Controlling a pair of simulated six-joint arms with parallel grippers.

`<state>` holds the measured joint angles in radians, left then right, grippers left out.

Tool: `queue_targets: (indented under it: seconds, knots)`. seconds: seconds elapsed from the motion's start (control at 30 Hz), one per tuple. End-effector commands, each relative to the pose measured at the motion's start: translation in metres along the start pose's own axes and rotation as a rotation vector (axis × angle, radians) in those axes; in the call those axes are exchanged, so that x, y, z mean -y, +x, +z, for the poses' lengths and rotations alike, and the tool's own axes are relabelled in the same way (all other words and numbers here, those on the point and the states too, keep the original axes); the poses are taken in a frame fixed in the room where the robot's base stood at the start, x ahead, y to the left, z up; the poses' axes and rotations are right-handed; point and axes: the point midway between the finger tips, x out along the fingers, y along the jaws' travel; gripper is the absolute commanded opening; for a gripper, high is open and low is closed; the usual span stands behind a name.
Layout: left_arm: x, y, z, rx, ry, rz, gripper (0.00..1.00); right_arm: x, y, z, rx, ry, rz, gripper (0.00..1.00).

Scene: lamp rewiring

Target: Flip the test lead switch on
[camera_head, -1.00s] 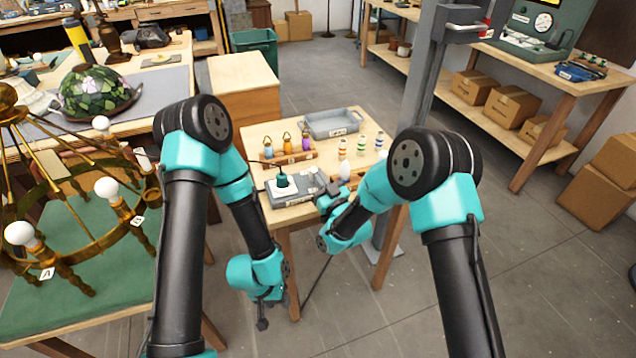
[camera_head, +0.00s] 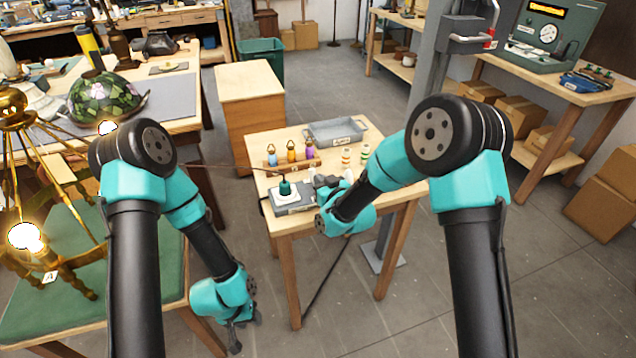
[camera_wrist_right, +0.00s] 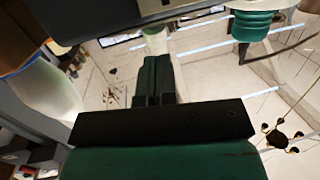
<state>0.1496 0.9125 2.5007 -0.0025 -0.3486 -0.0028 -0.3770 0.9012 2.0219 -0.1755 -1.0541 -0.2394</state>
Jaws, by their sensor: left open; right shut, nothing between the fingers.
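The grey test box (camera_head: 293,207) sits on the front of the small wooden table. A dark green plug (camera_head: 285,187) stands upright in its white socket; a green ribbed plug also shows in the right wrist view (camera_wrist_right: 252,25). The test lead switch cannot be made out. My right gripper (camera_head: 324,184) is at the right end of the box; its fingers (camera_wrist_right: 153,75) are shut and empty in the right wrist view. I cannot tell if they touch the box. My left gripper (camera_head: 238,343) hangs low, left of the small table, open and away from the box.
The brass chandelier (camera_head: 45,150) on the green-topped table at left has glowing bulbs (camera_head: 25,237). A lead runs from it toward the small table. A rack of colored bottles (camera_head: 291,155) and a grey tray (camera_head: 336,131) stand behind the box. Floor in front is clear.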

Motion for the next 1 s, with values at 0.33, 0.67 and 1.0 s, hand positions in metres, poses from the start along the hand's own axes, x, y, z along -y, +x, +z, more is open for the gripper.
queue_targets:
  seconds: [0.33,0.67,1.0]
  knots:
    - [0.000,0.000,0.000,0.000,-0.001,0.000,0.43,0.005,-0.022,-0.009,-0.001,-0.001,-0.010,0.00]
    - [0.000,0.000,0.000,0.000,-0.001,0.000,0.43,0.006,-0.080,-0.026,0.001,-0.001,-0.015,0.00]
    - [0.000,0.000,0.000,0.000,-0.001,0.000,0.43,0.005,-0.125,-0.039,0.000,-0.002,-0.015,0.00]
